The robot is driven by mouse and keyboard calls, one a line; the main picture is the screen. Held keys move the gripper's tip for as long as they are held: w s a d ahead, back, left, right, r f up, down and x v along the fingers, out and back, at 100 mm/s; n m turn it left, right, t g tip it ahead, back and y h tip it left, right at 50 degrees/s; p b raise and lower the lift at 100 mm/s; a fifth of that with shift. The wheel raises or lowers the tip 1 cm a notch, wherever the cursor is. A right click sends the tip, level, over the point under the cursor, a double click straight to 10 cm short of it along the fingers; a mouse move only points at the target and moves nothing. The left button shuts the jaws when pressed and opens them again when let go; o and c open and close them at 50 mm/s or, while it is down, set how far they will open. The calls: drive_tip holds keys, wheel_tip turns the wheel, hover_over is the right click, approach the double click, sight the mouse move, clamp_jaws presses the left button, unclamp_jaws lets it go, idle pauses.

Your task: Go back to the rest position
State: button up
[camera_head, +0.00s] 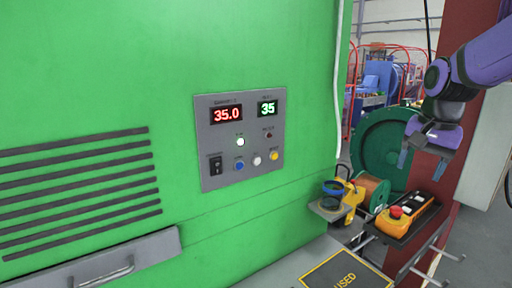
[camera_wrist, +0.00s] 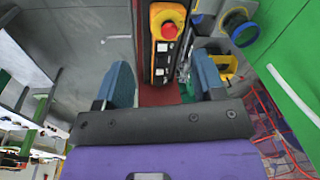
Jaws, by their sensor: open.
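My gripper (camera_head: 422,154) is at the right of the head view, on my purple arm. Its two blue fingers are apart and point down, with nothing between them. In the head view it is above the yellow pendant control box (camera_head: 410,216) with a red button. In the wrist view the gripper (camera_wrist: 166,88) shows its blue fingers spread, and the pendant box (camera_wrist: 166,45) with its red button lies beyond them, apart from the fingers.
A green cabinet with a grey control panel (camera_head: 241,138) reading 35.0 and 35 fills the left. A dark red column (camera_head: 447,180) stands behind my gripper. A green reel (camera_head: 384,150) and a stand with blue-rimmed rings (camera_head: 332,190) are near the pendant box.

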drive_tip(key=s+a+r+n+t, duration=0.1)
drive_tip(key=s+n, duration=0.3)
drive_tip(key=s, duration=0.5)
drive_tip(key=s+a+r+n+t, duration=0.1)
drive_tip(key=s+a+n+t, duration=0.1)
drive_tip(key=s, duration=0.7)
drive_tip(key=shift+s+a+r+n+t, duration=0.25)
drive_tip(key=shift+a+n+t, duration=0.15)
drive_tip(key=shift+a+n, duration=0.6)
drive_tip(key=shift+d, duration=0.15)
